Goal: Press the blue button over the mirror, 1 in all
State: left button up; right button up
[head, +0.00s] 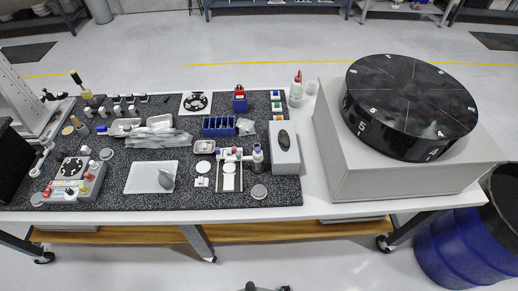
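Small white blocks with coloured tops stand in a column on the black speckled mat (290,187), right of centre. Their tops are too small to read surely, and one looks blue. A small blue-topped piece (101,129) lies at the mat's left. I cannot tell which is the blue button. Neither gripper can be made out; only small dark shapes show at the bottom edge.
A large black numbered drum (412,105) sits on a grey box (375,185) at the table's right. A white box with a dark oval (283,139) stands left of it. A blue bin (460,250) stands on the floor at the right. Many small parts crowd the mat.

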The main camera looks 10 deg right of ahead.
jog(key=shift+d, duration=0.35)
grip_shut()
jog(key=shift+a, duration=0.45)
jog(key=shift+w, duration=0.1)
